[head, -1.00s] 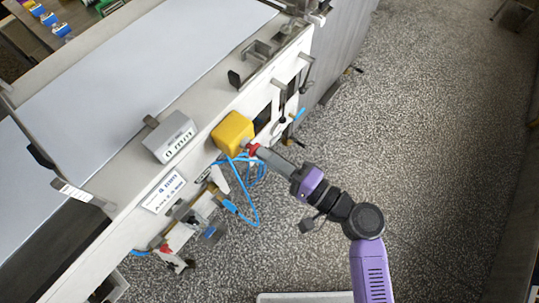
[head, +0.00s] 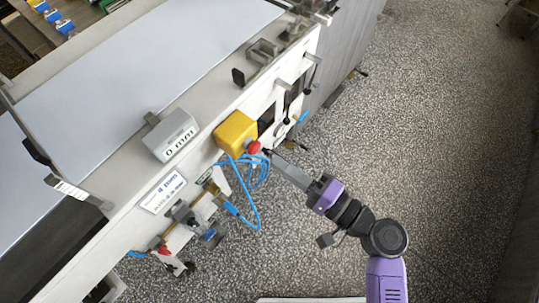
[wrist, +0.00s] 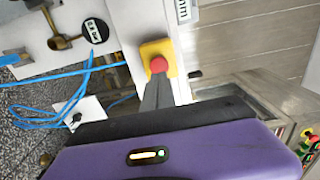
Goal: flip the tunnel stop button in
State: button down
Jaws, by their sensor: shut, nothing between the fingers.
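The tunnel stop button is a red mushroom head (head: 253,147) on a yellow box (head: 236,133), fixed to the side of the white conveyor frame. In the wrist view the red button (wrist: 158,65) sits on the front of the yellow box (wrist: 158,50). My gripper (head: 270,155) is shut and empty, with its tips a little to the right of the button in the head view. In the wrist view the closed fingers (wrist: 157,92) point at the button, and their tips appear just below it. I cannot tell the exact gap; in the head view they look slightly apart.
Blue hoses (head: 250,190) hang below the yellow box. A grey display box (head: 172,135) stands on the frame to the left. Valves and fittings (head: 190,215) stick out at lower left. The speckled floor on the right is clear.

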jog(key=shift+v, duration=1.55)
jog(key=shift+d, duration=0.1)
jog(key=shift+w+f, duration=0.1)
jog(key=w+d+f+t+h, duration=0.2)
jog(key=w+d+h, duration=0.1)
jog(key=d+h, duration=0.2)
jog(key=s+d+f+t+h, duration=0.2)
jog(key=s+d+h, duration=0.3)
jog(key=d+h, duration=0.25)
jog(key=s+d+r+n, duration=0.1)
jog(key=s+r+n, duration=0.2)
jog(key=s, duration=0.6)
jog(key=s+d+r+n+h, duration=0.1)
jog(key=s+r+n, duration=0.3)
jog(key=s, duration=0.6)
notch_tip(320, 180, up, 2)
jog(key=shift+d+n, duration=0.2)
jog(key=shift+n, duration=0.1)
